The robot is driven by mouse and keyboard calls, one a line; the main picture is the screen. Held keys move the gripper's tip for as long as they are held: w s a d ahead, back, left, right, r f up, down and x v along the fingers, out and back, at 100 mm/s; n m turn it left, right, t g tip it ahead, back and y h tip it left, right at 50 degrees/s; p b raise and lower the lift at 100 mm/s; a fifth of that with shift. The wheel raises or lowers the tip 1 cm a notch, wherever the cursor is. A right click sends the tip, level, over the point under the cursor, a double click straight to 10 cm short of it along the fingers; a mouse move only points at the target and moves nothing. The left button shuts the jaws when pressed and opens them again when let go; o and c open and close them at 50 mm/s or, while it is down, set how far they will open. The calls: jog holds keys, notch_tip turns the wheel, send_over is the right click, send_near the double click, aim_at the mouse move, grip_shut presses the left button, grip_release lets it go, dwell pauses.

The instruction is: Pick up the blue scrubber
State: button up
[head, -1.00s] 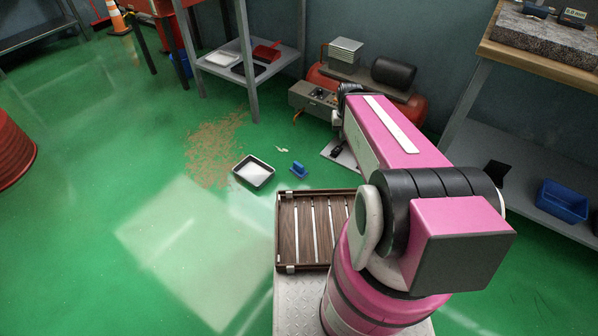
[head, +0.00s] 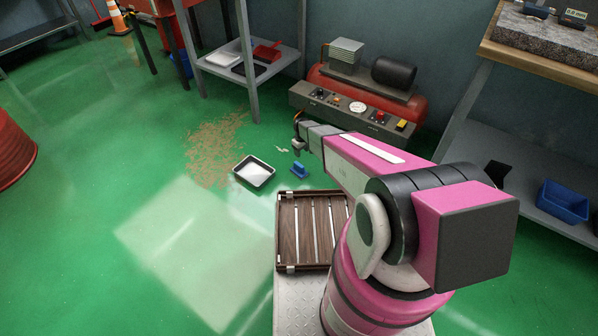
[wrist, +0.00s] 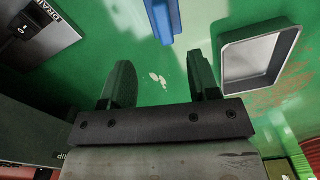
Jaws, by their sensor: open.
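The blue scrubber (head: 299,169) lies on the green floor, just right of a small tray. In the wrist view part of the blue scrubber (wrist: 161,18) shows at the top edge, cut off by the frame. My gripper (head: 297,148) is above the floor near the scrubber, a little beyond it in the head view. In the wrist view my gripper (wrist: 158,75) has its two dark fingers wide apart with nothing between them but floor. The fingers do not touch the scrubber.
A grey-rimmed tray (head: 240,178) with white contents is left of the scrubber. Brown debris (head: 212,150) and a pale scrap (head: 282,149) lie nearby. A slatted wooden crate (head: 283,232) is in front. A red compressor (head: 330,86) stands behind. The floor at left is open.

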aim_at(299, 164)
jog(key=shift+n, duration=0.3)
jog(key=f, duration=0.1)
jog(key=w+a+f, duration=0.1)
jog(key=f, duration=0.2)
jog(key=shift+w+a, duration=0.2)
jog(key=shift+w, duration=0.1)
jog(key=f, duration=1)
jog(key=shift+s+f, duration=0.2)
jog(key=shift+f, duration=0.15)
jog(key=shift+c, duration=0.3)
grip_shut()
